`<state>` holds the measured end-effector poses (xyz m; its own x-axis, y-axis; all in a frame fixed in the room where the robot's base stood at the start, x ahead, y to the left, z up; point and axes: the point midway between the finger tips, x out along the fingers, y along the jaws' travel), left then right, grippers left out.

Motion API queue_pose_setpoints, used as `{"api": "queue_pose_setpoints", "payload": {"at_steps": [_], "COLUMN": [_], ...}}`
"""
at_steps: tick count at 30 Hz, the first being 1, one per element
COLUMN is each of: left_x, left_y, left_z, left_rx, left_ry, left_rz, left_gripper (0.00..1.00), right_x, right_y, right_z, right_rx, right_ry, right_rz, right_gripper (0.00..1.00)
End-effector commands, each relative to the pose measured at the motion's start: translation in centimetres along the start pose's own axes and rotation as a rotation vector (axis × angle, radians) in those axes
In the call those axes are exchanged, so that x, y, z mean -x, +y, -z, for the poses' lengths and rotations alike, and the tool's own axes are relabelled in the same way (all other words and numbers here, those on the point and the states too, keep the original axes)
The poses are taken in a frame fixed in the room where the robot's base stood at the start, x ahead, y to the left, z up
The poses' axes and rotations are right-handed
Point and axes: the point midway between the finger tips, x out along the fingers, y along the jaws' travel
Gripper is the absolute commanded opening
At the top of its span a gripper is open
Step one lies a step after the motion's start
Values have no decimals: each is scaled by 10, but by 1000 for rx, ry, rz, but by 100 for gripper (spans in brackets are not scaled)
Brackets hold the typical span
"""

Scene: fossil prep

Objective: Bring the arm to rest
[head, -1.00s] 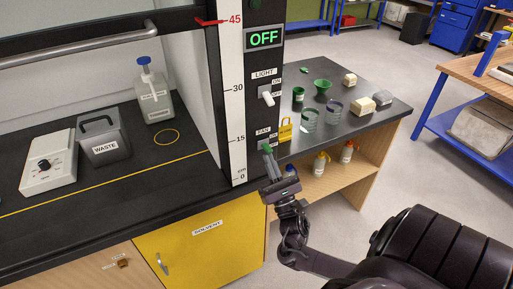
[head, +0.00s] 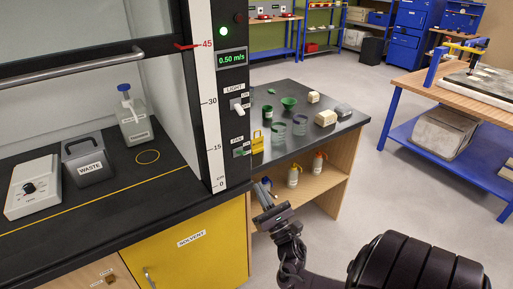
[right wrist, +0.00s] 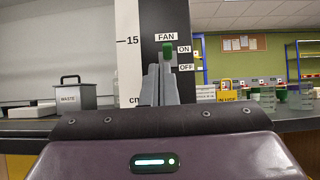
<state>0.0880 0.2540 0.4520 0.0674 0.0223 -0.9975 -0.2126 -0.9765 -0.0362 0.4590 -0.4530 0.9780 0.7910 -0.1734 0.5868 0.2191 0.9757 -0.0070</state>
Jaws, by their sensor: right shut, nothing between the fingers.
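My right gripper (head: 262,190) is shut and empty in the head view, in front of the black fume-hood post (head: 230,100) and below its FAN switch (head: 239,152). In the right wrist view its two grey fingers (right wrist: 160,84) are together, pointing at the post, just below the green FAN switch (right wrist: 168,50). The switch lever stands beside the ON label. The fingers look apart from it. The display (head: 231,58) reads 0.50 m/s and a green lamp (head: 224,31) above it is lit. My left gripper is not in view.
The hood holds a WASTE bin (head: 87,165), a white bottle (head: 133,118) and a dial box (head: 32,188). A side bench (head: 290,95) with green cups and pale blocks stands right of the post. Open floor (head: 390,200) lies beyond it.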

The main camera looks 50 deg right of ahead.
Motion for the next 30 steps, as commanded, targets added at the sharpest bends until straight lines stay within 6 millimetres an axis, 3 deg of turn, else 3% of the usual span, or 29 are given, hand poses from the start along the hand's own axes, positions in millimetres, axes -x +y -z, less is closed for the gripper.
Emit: {"api": "queue_pose_setpoints", "payload": {"at_steps": [5, 13, 23, 26, 30], "left_x": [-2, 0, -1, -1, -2], "left_y": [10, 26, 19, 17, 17], "left_z": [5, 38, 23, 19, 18], "left_rx": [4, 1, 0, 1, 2], "left_ry": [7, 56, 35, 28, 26], "left_rz": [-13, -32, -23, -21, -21], "left_gripper": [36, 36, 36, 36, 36], "right_x": [1, 1, 3, 16, 65], "right_y": [-4, -3, -4, -7, -13], "right_z": [2, 2, 5, 26, 90], "right_rx": [0, -1, -16, -114, -434], "right_ry": [-1, -1, 10, 82, 297], "right_rz": [-1, -1, 3, 37, 182], "right_gripper": [0, 0, 0, 0, 0]}}
